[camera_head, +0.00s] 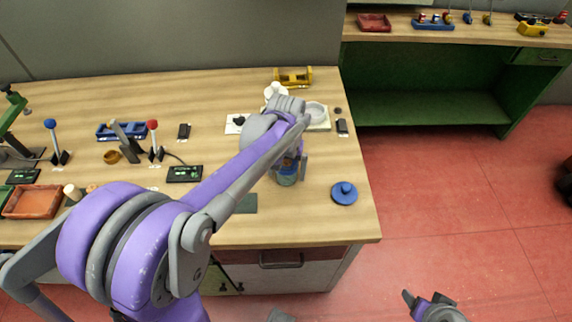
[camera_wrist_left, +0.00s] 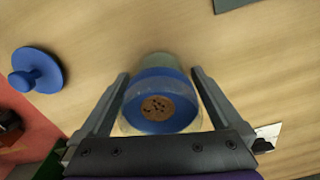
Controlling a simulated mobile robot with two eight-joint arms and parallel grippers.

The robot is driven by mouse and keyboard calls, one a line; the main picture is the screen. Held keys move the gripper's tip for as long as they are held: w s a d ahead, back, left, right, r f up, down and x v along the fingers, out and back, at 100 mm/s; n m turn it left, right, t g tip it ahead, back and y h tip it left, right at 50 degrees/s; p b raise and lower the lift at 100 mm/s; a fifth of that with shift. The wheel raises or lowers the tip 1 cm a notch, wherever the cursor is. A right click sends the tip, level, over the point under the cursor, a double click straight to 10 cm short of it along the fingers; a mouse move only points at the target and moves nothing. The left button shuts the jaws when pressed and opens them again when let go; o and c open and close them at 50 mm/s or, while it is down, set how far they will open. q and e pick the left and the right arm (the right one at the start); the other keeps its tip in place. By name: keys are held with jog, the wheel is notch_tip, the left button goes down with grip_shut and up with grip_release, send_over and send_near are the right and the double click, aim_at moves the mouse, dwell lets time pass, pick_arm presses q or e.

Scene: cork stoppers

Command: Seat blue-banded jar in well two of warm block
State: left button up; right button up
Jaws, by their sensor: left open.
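The blue-banded jar (camera_head: 287,178) stands on the wooden table, partly hidden by my left arm in the head view. In the left wrist view the jar (camera_wrist_left: 160,87) shows its blue band and a speckled brown cork in its mouth. My left gripper (camera_wrist_left: 160,85) is open, with one finger on each side of the jar. In the head view the left gripper (camera_head: 290,167) is right at the jar, mostly behind the arm. My right gripper (camera_head: 426,298) is low over the red floor, fingers apart and empty. I cannot tell which thing is the warm block.
A blue knobbed disc (camera_head: 344,193) lies right of the jar, near the table's right edge. A dark flat pad (camera_head: 245,203) lies left of it. Behind stand a yellow holder (camera_head: 293,77) and a round pale dish (camera_head: 316,112). A blue rack (camera_head: 122,130) and levers are farther left.

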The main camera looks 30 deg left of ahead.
aim_at(286, 168)
pick_arm(q)
grip_shut()
dwell(0.5)
jog(key=shift+r, duration=0.1)
pick_arm(e)
jog(key=shift+r, duration=0.1)
pick_arm(q)
jog(key=shift+r+p, duration=2)
jog(key=shift+r, duration=1.4)
pick_arm(e)
jog(key=shift+w+r, duration=0.3)
jog(key=shift+r, duration=0.55)
jog(key=shift+w+r, duration=0.25)
jog(key=shift+r, duration=0.6)
jog(key=shift+w+r, duration=0.3)
jog(key=shift+r, duration=0.55)
